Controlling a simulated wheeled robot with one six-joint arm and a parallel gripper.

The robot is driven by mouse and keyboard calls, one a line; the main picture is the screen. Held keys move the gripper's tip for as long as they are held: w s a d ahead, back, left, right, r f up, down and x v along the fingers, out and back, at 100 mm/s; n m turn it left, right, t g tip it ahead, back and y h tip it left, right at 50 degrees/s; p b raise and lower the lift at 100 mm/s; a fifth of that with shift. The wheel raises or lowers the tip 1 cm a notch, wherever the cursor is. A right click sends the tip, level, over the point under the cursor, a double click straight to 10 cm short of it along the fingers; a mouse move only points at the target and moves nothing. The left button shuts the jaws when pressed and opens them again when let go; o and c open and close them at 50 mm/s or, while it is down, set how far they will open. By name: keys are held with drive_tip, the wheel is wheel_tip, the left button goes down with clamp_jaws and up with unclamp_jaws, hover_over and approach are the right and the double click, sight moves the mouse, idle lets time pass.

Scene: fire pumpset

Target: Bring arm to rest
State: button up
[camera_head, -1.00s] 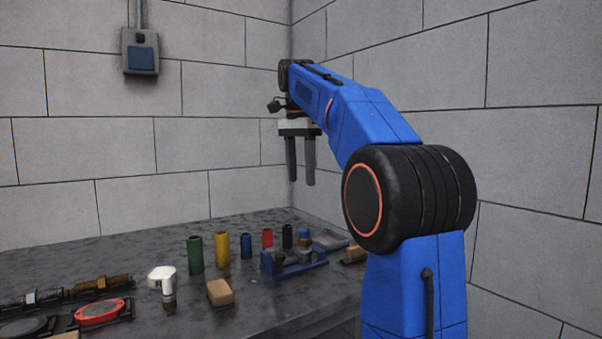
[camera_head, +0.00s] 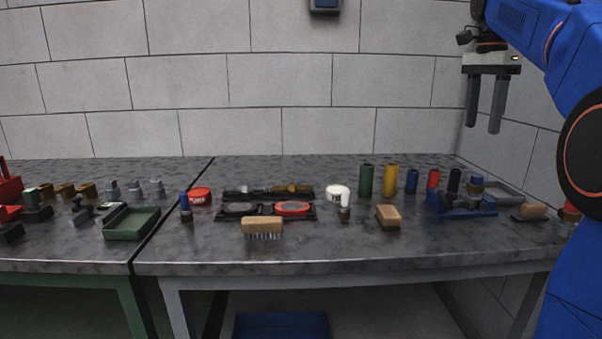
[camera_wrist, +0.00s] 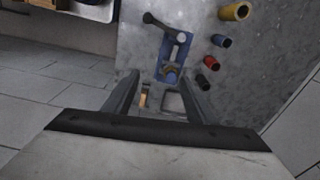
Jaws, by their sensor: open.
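My gripper (camera_head: 485,104) hangs from my blue arm at the upper right of the head view, fingers pointing down. It is open and empty, well above the right end of the grey bench (camera_head: 300,252). In the wrist view its two fingers (camera_wrist: 155,95) stand apart, with the blue fixture (camera_wrist: 174,52) on the bench showing below and beyond them. Nothing is between the fingers.
Below my gripper, the blue fixture (camera_head: 462,205) and coloured cylinders, including a yellow one (camera_head: 390,181), stand on the bench. Brushes (camera_head: 262,226) and gauges lie along it. A green tray (camera_head: 132,222) is on the left bench. Block walls stand behind and right.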

drive_tip(key=s+a+f+n+t, duration=0.1)
drive_tip(key=s+a+f+n, duration=0.3)
drive_tip(key=s+f, duration=0.6)
drive_tip(key=s+a+f+n+t, duration=0.2)
drive_tip(key=s+a+f+n, duration=0.3)
drive_tip(key=s+f, duration=0.5)
drive_tip(key=s+a+f+n+t, duration=0.1)
drive_tip(key=s+a+f+n, duration=0.4)
drive_tip(key=s+f, duration=0.5)
wheel_tip(320, 180, down, 7)
drive_tip(key=shift+r+n+t+y, duration=0.1)
drive_tip(key=shift+n+t+y, duration=0.25)
drive_tip(key=shift+n, duration=0.85)
